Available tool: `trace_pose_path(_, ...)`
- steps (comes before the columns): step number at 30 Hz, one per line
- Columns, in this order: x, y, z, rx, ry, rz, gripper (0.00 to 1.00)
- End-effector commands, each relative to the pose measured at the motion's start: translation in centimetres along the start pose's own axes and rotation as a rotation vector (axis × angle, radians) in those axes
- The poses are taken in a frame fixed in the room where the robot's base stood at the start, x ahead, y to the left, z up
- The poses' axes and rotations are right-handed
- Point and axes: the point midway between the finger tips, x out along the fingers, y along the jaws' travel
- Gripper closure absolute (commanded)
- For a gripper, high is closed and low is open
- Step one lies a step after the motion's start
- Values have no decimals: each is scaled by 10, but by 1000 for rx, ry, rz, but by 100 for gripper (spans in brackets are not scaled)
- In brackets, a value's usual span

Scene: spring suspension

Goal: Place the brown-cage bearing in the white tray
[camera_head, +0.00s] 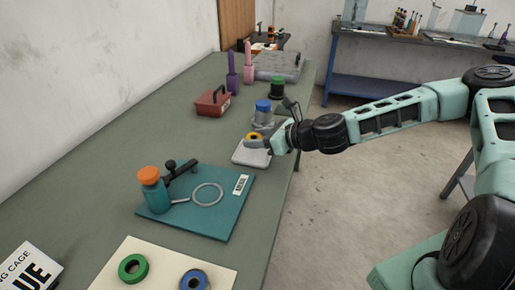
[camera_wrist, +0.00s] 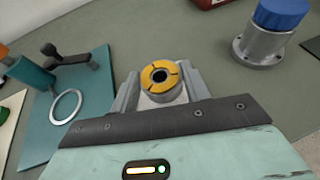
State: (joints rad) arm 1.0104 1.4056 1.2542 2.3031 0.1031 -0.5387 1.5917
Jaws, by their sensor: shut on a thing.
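My gripper (camera_head: 257,143) is shut on a bearing (camera_head: 253,137) with a yellow-orange face and a dark centre hole; no brown shows on it. In the wrist view the bearing (camera_wrist: 160,80) sits upright, face up, between the two grey fingers. The white tray (camera_head: 246,158) lies on the green bench near its right edge. In the head view the bearing and fingers overlap the back part of the tray. I cannot tell whether the bearing touches the tray floor. The tray is largely hidden by the gripper in the wrist view.
A blue-topped metal part (camera_head: 263,112) stands just behind the tray. A cream sheet (camera_head: 125,249) bears green and blue bearings. A red toolbox (camera_head: 213,103) stands at the back.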

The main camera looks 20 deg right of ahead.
Motion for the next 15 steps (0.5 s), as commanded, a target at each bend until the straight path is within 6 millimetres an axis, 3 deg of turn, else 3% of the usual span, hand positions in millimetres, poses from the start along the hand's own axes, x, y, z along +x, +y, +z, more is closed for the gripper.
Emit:
trace_pose_path(8, 13, 2, -31, 2, 0, 3, 86)
trace_pose_path(15, 14, 1, -33, -1, -1, 2, 86)
